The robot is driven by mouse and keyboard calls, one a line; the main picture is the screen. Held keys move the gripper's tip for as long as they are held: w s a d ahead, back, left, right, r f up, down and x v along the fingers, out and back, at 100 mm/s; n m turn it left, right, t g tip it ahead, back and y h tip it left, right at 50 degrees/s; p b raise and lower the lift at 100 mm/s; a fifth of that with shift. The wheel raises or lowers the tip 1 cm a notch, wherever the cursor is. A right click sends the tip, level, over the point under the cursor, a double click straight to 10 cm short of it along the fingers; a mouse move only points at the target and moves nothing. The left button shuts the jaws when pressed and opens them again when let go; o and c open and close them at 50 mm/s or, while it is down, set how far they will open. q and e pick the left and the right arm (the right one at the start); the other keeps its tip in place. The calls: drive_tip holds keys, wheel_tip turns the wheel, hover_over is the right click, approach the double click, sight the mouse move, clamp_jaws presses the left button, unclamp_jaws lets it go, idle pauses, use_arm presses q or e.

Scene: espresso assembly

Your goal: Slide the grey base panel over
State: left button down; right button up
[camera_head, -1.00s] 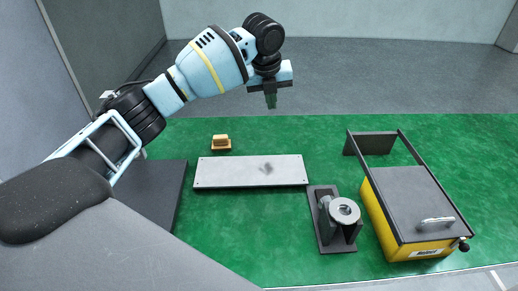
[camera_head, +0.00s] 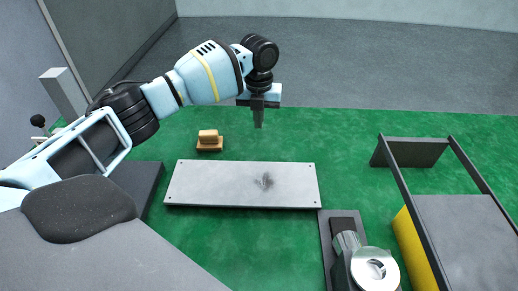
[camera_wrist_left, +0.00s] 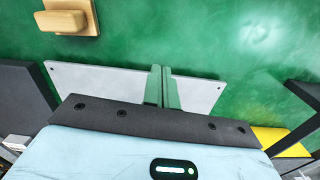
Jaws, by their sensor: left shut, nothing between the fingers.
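The grey base panel (camera_head: 220,187) lies flat on the green mat, with small holes at its corners and a dark smudge or shadow right of its middle. In the left wrist view the panel (camera_wrist_left: 100,81) shows partly behind my gripper. My left gripper (camera_head: 258,126) is shut and empty, pointing down. It appears raised above the mat, beyond the panel's far edge in the head view. In the left wrist view its fingers (camera_wrist_left: 161,70) are together and overlap the panel in the picture. Contact is not visible. My right gripper is not in view.
A small wooden block-like piece (camera_head: 209,142) sits behind the panel's left end. A dark stand with a round metal part (camera_head: 375,270) is near the panel's right front corner. A yellow-sided, dark-framed machine body (camera_head: 414,245) stands at right. Green mat (camera_head: 330,140) is clear behind the panel.

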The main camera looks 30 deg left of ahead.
sight(258, 159)
use_arm(q)
wheel_tip(258, 159, down, 9)
drive_tip(key=shift+s+f, duration=0.1)
drive_tip(key=shift+f, duration=0.05)
drive_tip(key=shift+s+d+f, duration=0.1)
drive_tip(key=shift+f, duration=0.25)
drive_tip(key=shift+s+d+r+p, duration=0.15)
drive_tip(key=shift+s+d+p, duration=0.1)
drive_tip(key=shift+s, duration=0.2)
drive_tip(key=shift+s+d+r+p, duration=0.1)
drive_tip(key=shift+s+d+p, duration=0.1)
drive_tip(key=shift+s, duration=0.25)
drive_tip(key=shift+s+d+f, duration=0.1)
drive_tip(key=shift+s+d, duration=0.15)
drive_tip(key=shift+s, duration=0.3)
drive_tip(key=shift+s+d+f, duration=0.1)
drive_tip(key=shift+s, duration=0.1)
drive_tip(key=shift+p, duration=0.3)
